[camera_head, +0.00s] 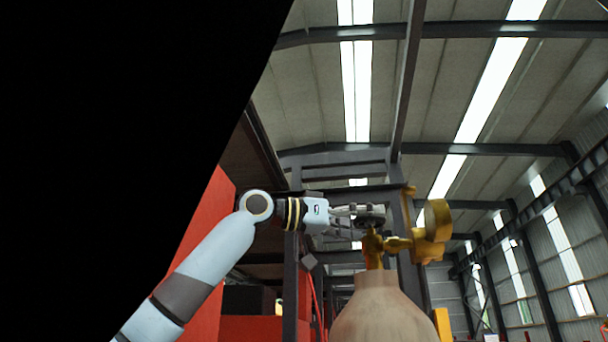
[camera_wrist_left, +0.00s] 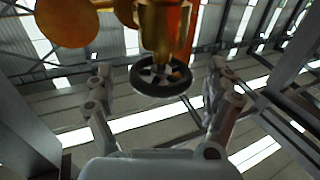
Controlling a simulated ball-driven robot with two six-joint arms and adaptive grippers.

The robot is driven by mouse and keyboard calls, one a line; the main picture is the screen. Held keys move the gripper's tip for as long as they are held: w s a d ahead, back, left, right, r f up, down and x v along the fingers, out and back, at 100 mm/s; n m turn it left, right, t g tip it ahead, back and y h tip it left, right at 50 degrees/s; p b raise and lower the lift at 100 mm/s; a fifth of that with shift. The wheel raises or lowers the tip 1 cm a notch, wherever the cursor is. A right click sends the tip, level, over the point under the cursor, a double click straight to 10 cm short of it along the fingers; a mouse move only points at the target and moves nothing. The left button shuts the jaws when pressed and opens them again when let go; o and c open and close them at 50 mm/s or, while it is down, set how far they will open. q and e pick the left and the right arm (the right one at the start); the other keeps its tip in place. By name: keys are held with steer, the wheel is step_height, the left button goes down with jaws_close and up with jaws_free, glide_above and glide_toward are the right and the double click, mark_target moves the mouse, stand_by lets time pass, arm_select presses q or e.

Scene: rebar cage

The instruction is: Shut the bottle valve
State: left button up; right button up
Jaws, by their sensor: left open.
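The tan bottle (camera_head: 385,310) stands upright at the lower middle of the head view, with a brass valve (camera_head: 373,250) on its neck. A dark round handwheel (camera_head: 371,213) tops the valve. It also shows in the left wrist view (camera_wrist_left: 160,82), with spokes and a black rim. My left gripper (camera_head: 355,212) reaches in level from the left at the handwheel's height. In the wrist view its two fingers stand apart, one on each side of the handwheel, with visible gaps. The bottle's body is out of the wrist view. My right gripper is in neither view.
A round brass gauge (camera_head: 437,220) sticks out to the right of the valve. Red panels (camera_head: 208,215) and dark steel posts (camera_head: 292,280) stand behind and left of my arm. Black fills the upper left of the head view. The space above the handwheel looks clear.

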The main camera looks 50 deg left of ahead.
arm_select(q)
steer(key=y, duration=0.1)
steer(key=n+y, duration=0.1)
steer(key=n+t+y, duration=0.1)
steer(key=shift+d+r+y+p, duration=0.15)
steer(key=shift+d+y+p, duration=0.1)
steer(key=shift+y+p, duration=0.05)
steer(key=shift+d+n+y+p, duration=0.1)
steer(key=shift+n+y+p, duration=0.4)
steer(key=shift+n+y, duration=1)
steer(key=shift+s+f+y+b, duration=0.2)
steer(key=shift+s+y+b, duration=0.1)
steer(key=shift+s+y, duration=0.1)
steer(key=s+b, duration=0.6)
steer(key=s, duration=0.4)
steer(key=w+a+r+m+g+h+p, duration=0.1)
steer(key=a+r+h+p, duration=0.4)
steer(key=r+p, duration=0.2)
steer(key=w+a+r+m+h+p, duration=0.1)
steer(key=w+a+r+h+p, duration=0.1)
steer(key=a+r+h+p, duration=0.2)
step_height(320, 180, up, 7)
steer(key=a+p, duration=0.1)
steer(key=p, duration=0.2)
steer(key=shift+w+a+f+m+g+h+p, duration=0.2)
steer(key=shift+w+a+m+g+h+p, duration=0.1)
steer(key=shift+a+g+h+p, duration=0.1)
